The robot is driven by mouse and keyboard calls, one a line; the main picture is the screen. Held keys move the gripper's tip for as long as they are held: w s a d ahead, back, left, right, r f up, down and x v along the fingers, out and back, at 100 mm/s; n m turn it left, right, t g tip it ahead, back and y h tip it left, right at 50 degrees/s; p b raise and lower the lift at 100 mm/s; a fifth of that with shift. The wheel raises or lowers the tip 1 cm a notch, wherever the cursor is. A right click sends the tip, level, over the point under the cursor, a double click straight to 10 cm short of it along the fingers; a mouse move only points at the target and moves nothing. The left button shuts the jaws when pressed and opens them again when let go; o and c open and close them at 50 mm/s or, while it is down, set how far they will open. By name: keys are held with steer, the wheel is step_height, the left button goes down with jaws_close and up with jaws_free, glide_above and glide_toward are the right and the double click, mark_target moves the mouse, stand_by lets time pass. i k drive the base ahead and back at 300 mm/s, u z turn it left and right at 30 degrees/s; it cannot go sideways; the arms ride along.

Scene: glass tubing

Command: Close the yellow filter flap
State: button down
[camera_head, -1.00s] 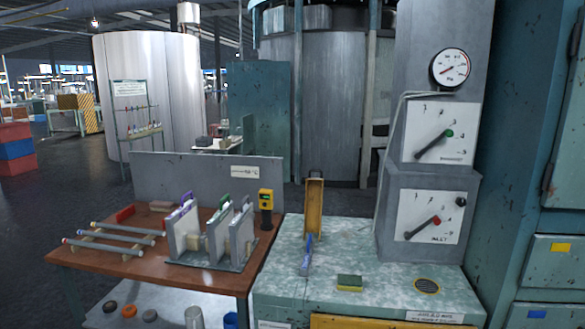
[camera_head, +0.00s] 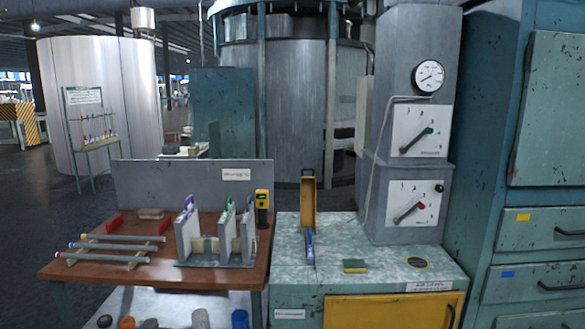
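A narrow yellow-brown panel (camera_head: 308,204) stands upright at the back of the mottled green bench top (camera_head: 345,232); it looks like a raised flap. A slim blue-and-grey piece (camera_head: 309,246) stands in front of its lower part, and I cannot tell whether the two are joined. A wider yellow panel (camera_head: 389,311) is on the bench's front, cut off by the bottom of the picture. I see no label marking either as the filter flap. My gripper is not in view.
A yellow-green sponge (camera_head: 355,266) and a round dark grate (camera_head: 417,262) are on the bench top. A grey column with dials (camera_head: 410,165) stands behind. A brown table (camera_head: 90,268) with glass tubes and a rack is left; teal cabinets (camera_head: 548,180) stand right.

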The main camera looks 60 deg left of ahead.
mark_target(308, 184)
steer(key=z, duration=0.45)
steer(key=k, duration=0.3)
steer(key=u, duration=2.35)
steer(key=i, duration=1)
steer(key=u, duration=0.05)
steer(key=k, duration=0.25)
steer(key=u, duration=0.1)
